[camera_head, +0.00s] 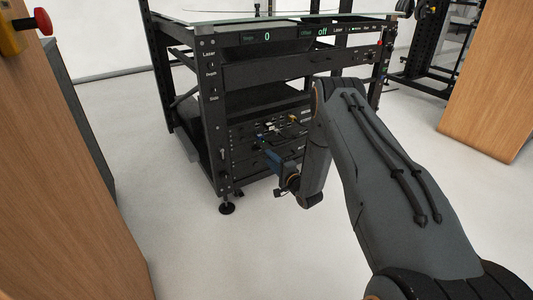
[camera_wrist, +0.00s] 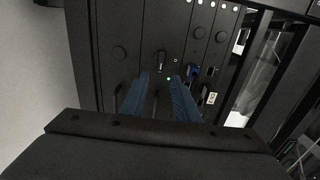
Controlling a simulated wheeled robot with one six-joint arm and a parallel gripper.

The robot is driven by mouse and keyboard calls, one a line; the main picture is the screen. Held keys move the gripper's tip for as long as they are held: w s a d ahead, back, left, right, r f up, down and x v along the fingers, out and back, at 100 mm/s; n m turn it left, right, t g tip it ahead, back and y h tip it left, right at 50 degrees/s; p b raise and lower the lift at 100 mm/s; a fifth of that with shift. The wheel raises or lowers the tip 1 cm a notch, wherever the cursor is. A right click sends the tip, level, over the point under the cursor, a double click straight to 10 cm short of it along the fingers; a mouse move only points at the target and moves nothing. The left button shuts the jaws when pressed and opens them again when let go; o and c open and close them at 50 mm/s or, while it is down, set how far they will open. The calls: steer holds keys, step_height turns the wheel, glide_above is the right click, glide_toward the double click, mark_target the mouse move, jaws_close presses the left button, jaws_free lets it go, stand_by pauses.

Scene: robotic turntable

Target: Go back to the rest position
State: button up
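My arm reaches forward in the head view, and my gripper (camera_head: 271,157) is at the front panel of the black turntable rack (camera_head: 265,75). In the wrist view, the two blue fingers of my gripper (camera_wrist: 160,82) stand apart, pointing at the dark panel (camera_wrist: 120,75). I see no object clearly held between them. Whether the fingertips touch the panel cannot be told. The gripper is partly hidden by my arm link in the head view.
The rack has a glass top (camera_head: 250,17) and a display strip reading "0" and "off". A wooden cabinet (camera_head: 60,190) with a red button (camera_head: 43,21) stands at left. Another wooden piece (camera_head: 495,85) stands at right. The light floor (camera_head: 190,240) before the rack is clear.

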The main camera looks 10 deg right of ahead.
steer(key=shift+v, duration=1)
